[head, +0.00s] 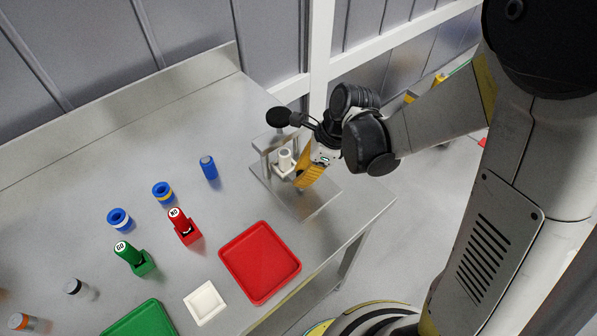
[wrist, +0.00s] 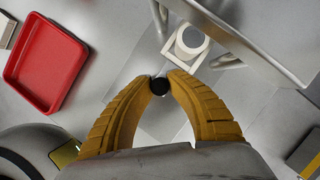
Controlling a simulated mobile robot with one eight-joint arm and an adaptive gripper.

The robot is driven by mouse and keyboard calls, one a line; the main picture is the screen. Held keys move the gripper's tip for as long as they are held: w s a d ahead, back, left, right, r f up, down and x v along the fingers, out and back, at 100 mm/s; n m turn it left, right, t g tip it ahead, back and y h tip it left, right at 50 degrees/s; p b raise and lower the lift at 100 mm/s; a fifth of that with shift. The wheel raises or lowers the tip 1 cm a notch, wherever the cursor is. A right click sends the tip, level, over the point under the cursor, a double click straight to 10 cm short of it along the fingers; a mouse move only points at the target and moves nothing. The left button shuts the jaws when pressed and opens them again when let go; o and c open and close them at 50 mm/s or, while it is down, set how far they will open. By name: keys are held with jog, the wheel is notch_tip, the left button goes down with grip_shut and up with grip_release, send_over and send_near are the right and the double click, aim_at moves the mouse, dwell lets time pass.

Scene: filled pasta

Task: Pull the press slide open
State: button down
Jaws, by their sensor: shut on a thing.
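The press (head: 268,150) is a grey metal frame on a base plate near the table's right end. Its slide (wrist: 189,42) is a pale square holder with a white round piece (head: 285,159) in it, under the frame. A black round knob (wrist: 159,86) lies on the near side of the slide in the wrist view. My gripper (wrist: 160,82) has its yellow fingers closed on this knob from both sides. In the head view my gripper (head: 305,178) is beside the press on its right, and its fingers hide the knob.
A red tray (head: 260,262), a white dish (head: 205,302) and a green tray (head: 140,320) lie along the front. A red NG block (head: 184,228), a green GO block (head: 133,258), blue rings (head: 119,219) and several small cylinders stand left of the press. The table's right edge is close to the press.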

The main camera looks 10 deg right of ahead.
jog(key=s+d, duration=0.1)
jog(key=s, duration=0.1)
jog(key=s+d, duration=0.3)
jog(key=s, duration=0.1)
jog(key=shift+s+d, duration=0.3)
jog(key=shift+s, duration=0.1)
jog(key=c, duration=1.3)
grip_release()
jog(key=shift+o, duration=0.2)
jog(key=v, duration=1.2)
jog(key=shift+a, duration=0.15)
